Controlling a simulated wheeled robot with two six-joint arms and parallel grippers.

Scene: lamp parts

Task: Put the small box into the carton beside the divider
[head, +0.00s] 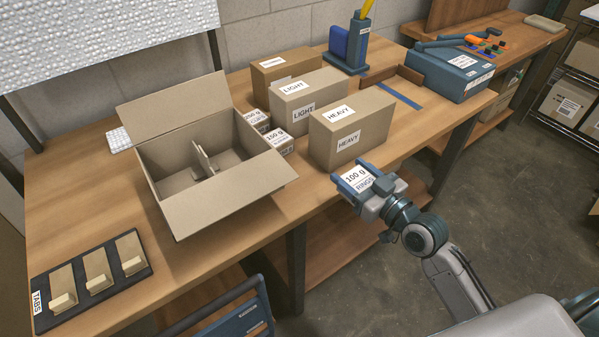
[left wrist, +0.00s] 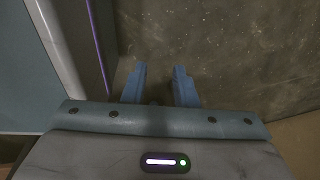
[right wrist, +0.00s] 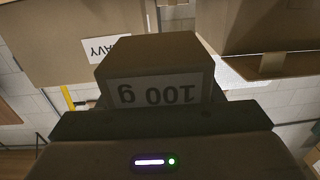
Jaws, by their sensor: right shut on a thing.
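My right gripper (head: 366,184) is shut on a small box (head: 357,178) with a white label reading 100 g RINGS. It holds the box in front of the table's front edge, right of the carton. The box also fills the middle of the right wrist view (right wrist: 155,65). The open carton (head: 168,203) stands on the table with its flaps spread. A cardboard divider (head: 203,160) stands inside it, with bare floor visible around it. My left gripper (left wrist: 159,85) shows only in the left wrist view, fingers apart and empty above the floor.
Two small weight-labelled boxes (head: 277,138) sit right of the carton. Boxes marked LIGHT (head: 300,98) and HEAVY (head: 350,130) stand farther right. A dark TABS tray (head: 90,280) lies at the front left. Bare tabletop (head: 240,235) lies before the carton.

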